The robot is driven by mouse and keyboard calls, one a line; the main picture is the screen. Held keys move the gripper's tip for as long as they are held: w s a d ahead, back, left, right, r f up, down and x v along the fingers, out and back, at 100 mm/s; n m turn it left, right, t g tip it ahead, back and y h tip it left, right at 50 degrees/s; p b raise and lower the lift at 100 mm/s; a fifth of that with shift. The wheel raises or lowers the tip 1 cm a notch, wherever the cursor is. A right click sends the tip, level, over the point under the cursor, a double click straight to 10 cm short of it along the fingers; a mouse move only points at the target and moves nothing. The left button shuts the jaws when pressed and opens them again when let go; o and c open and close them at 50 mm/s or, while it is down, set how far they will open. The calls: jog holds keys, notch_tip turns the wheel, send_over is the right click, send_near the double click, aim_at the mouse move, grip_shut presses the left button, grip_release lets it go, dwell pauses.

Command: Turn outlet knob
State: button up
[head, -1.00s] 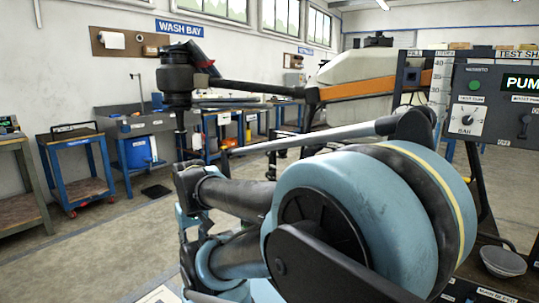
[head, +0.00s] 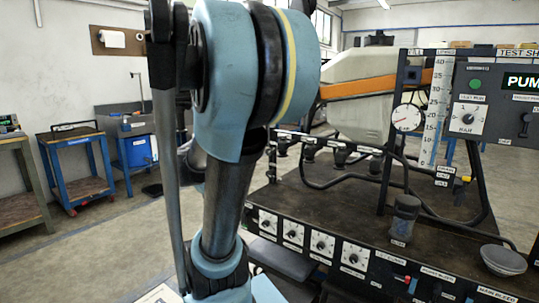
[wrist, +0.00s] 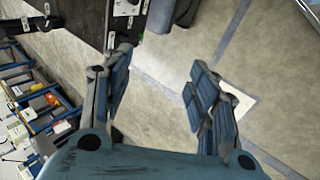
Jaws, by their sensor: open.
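A row of round knobs on pale plates (head: 322,243) runs along the front panel of the dark bench in the head view. Another such knob (head: 268,222) is at the row's left, close beside my arm. The small labels are too blurred to tell which knob is the outlet one. My gripper (wrist: 157,92) is open and empty in the wrist view, with bare floor between and beyond its fingers. In the head view the gripper cannot be made out.
The dark bench top (head: 345,190) carries hoses, a gauge (head: 406,117), a small jar (head: 404,220) and a grey bowl (head: 503,260). A blue cart (head: 80,172) stands at the left. The floor (head: 100,240) between cart and bench is clear.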

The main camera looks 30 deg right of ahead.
jog(key=w+d+r+n+t+h, duration=0.2)
jog(key=w+d+n+h, duration=0.5)
jog(key=w+d, duration=0.5)
jog(key=w+d+r+n+t+h, duration=0.15)
jog(key=w+d+n+h, duration=0.25)
jog(key=w+d+n, duration=0.7)
jog(key=shift+m, duration=0.7)
jog(key=x, duration=1.8)
jog(key=shift+s+d+r, duration=0.15)
jog(key=shift+d, duration=0.1)
jog(key=shift+c, duration=0.3)
jog(key=c, duration=1)
